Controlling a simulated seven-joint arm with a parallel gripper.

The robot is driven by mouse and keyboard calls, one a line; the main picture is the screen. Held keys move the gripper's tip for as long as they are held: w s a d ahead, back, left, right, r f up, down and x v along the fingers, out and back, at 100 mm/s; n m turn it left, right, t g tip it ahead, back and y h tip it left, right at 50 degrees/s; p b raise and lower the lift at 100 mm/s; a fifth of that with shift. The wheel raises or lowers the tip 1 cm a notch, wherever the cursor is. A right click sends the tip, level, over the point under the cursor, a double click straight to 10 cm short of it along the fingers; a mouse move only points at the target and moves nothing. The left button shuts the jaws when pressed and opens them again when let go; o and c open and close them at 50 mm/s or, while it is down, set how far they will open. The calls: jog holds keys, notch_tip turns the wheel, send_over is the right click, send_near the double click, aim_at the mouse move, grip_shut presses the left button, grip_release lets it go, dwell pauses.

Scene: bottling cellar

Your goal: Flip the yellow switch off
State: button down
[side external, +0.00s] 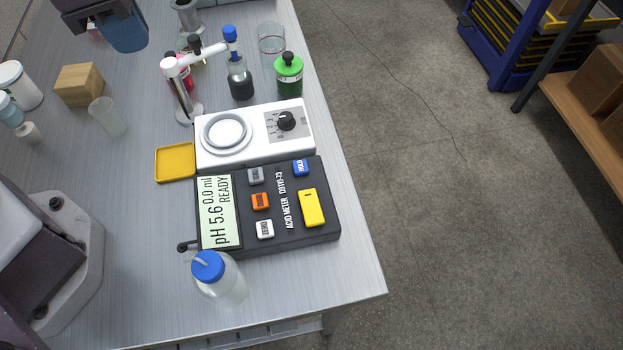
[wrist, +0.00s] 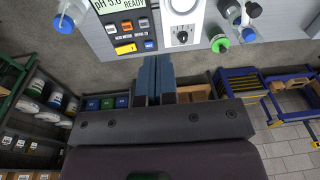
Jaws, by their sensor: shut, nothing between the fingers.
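The yellow switch (side external: 312,207) is a rectangular rocker on the right part of a black acid meter (side external: 285,240). I cannot tell which way it is tilted. The meter's display (side external: 220,211) reads pH 5.6, 0.0 ml, READY. In the wrist view the yellow switch (wrist: 126,49) shows near the top, on the meter's floor-side edge. My gripper (wrist: 155,62) has blue fingers, pressed together with nothing between them. In that picture the fingertips lie below and right of the switch, apart from it.
Orange (side external: 260,201), grey (side external: 255,176), white (side external: 265,229) and blue (side external: 300,168) buttons sit around the switch. A blue-capped bottle (side external: 225,283) stands by the meter's near side. A white stirrer (side external: 255,136) and a green-capped bottle (side external: 289,78) stand beyond. Bench is bare right of the meter.

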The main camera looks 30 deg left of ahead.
jog(key=w+d+f+m+g, duration=0.1)
jog(key=d+f+m, duration=0.35)
jog(key=d, duration=0.25)
jog(key=w+d+f+m+g, duration=0.1)
jog(key=d+f+m, duration=0.3)
jog(key=d+m, duration=0.3)
jog(key=m+h, duration=0.1)
jog(key=m, duration=0.6)
send_over(312, 216)
jog(key=w+a, duration=0.2)
jog(key=shift+d+f, duration=0.1)
jog(key=shift+f, duration=0.1)
jog(key=f, duration=0.4)
jog(key=s+d+f, duration=0.1)
jog(key=f, duration=0.8)
jog(key=shift+s+d+f, duration=0.25)
jog(key=shift+s+f, duration=0.05)
jog(key=shift+f, duration=0.1)
